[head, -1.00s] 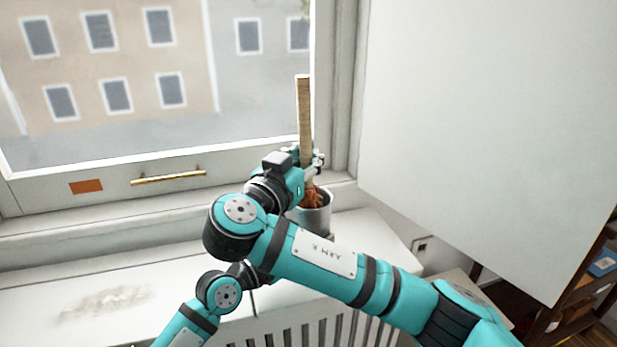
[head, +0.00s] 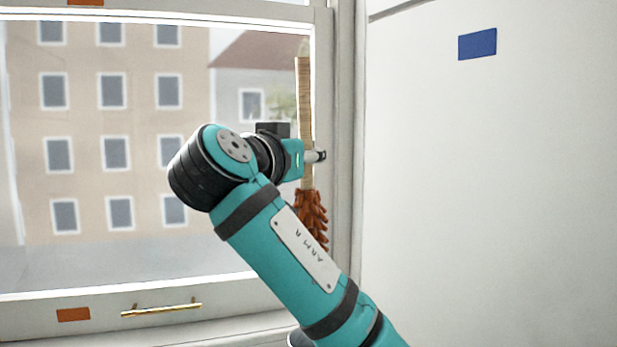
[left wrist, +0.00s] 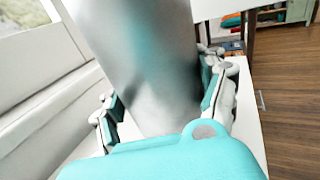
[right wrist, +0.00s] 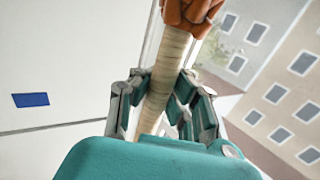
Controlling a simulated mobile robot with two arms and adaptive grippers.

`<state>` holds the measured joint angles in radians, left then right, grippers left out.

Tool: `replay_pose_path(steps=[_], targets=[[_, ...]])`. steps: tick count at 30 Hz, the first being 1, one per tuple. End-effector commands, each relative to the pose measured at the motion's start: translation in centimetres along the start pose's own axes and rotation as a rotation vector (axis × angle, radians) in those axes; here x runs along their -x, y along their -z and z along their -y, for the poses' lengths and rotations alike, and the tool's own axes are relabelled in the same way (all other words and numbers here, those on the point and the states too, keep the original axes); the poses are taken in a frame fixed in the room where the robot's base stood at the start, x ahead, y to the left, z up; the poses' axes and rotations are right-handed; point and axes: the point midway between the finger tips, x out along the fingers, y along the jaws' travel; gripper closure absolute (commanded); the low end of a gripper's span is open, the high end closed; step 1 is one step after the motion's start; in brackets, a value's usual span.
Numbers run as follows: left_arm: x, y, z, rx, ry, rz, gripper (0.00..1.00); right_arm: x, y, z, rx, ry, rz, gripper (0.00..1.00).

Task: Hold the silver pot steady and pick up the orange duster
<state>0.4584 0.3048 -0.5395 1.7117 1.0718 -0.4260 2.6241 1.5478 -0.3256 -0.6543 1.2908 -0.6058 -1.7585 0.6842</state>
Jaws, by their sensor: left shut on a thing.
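The orange duster has a long wrapped tan handle and a rust-orange bristle head (head: 312,222). It hangs upright in front of the window, bristles down. My right gripper (head: 316,157) is shut around the handle above the bristles. The right wrist view shows its fingers on both sides of the handle (right wrist: 165,75). The silver pot (left wrist: 140,45) fills the middle of the left wrist view. My left gripper (left wrist: 165,105) is shut on it, fingers on opposite sides. In the head view only a sliver of the pot's rim (head: 299,338) shows; my left gripper is out of that view.
The window frame (head: 337,130) stands close behind the duster. A gold handle (head: 160,309) and an orange patch (head: 73,314) are on the lower frame. A white wall with a blue patch (head: 477,44) is at the right. Wooden floor (left wrist: 285,120) shows beside the left wrist.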

Motion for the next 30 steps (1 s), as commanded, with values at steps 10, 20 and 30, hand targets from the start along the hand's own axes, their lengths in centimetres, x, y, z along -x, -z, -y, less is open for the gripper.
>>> replay_pose_path(steps=[10, 20, 30], targets=[[0.0, 0.1, 0.0, 0.001, 0.001, -0.002, 0.21, 0.0, 0.1, 0.0, -0.001, 0.0, 0.0, 1.0], [0.0, 0.0, 0.0, 0.0, 0.0, 0.0, 0.0, 0.0, 0.1, 0.0, -0.001, 0.0, 0.0, 1.0], [2.8, 0.2, 0.0, 0.002, -0.001, -0.002, 0.0, 0.0, 0.1, 0.0, -0.001, 0.0, 0.0, 1.0]])
